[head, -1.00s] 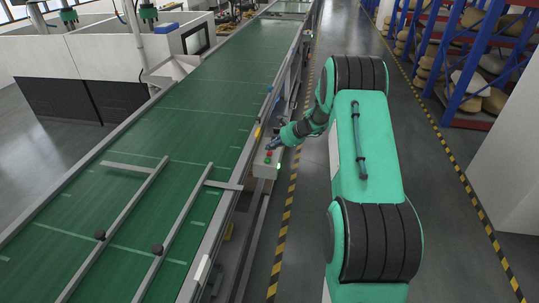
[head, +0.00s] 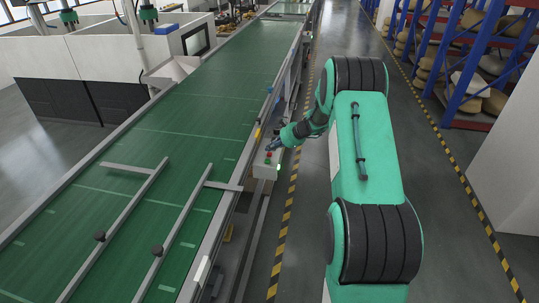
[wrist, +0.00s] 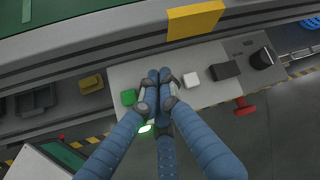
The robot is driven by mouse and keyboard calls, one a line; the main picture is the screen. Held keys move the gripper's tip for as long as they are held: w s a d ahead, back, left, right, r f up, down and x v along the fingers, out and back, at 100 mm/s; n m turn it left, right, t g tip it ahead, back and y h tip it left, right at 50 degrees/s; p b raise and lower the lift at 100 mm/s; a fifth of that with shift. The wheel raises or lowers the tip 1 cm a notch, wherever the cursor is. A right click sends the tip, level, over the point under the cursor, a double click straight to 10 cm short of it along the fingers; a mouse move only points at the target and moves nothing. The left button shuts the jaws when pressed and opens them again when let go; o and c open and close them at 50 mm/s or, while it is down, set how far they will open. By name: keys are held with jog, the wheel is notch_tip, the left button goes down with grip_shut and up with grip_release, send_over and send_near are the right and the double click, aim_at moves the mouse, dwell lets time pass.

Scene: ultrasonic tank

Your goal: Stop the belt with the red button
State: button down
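The control box (head: 265,172) stands beside the belt's right rail. In the head view its red button (head: 269,154) shows just below my gripper (head: 273,145), with a green button (head: 267,161) nearer the camera. In the wrist view my gripper (wrist: 160,75) has its blue fingers together, over the pale box top (wrist: 212,60). The green button (wrist: 128,97) is left of the fingers and a white button (wrist: 190,79) is right of them. No red button shows between these two; the fingers cover that spot. I cannot tell whether the fingertips touch anything.
The green belt (head: 205,100) runs along the left, with metal guide bars (head: 120,225) over it. A yellow block (wrist: 194,20) is on the rail, and a red part (wrist: 244,106) lies beyond the box edge. The aisle (head: 300,235) is open floor; racks (head: 470,60) stand right.

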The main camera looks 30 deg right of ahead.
aim_at(271, 154)
jog(key=shift+f, duration=0.15)
jog(key=shift+f+b, duration=0.25)
jog(key=shift+b, duration=0.05)
jog(key=shift+f+b, duration=0.3)
jog(key=shift+f, duration=0.1)
dwell(1.1)
jog(key=shift+r, duration=0.1)
jog(key=shift+r+p, duration=0.45)
jog(key=shift+r, duration=0.25)
dwell(0.4)
jog(key=shift+r+p, duration=1.4)
jog(key=shift+r, duration=1.15)
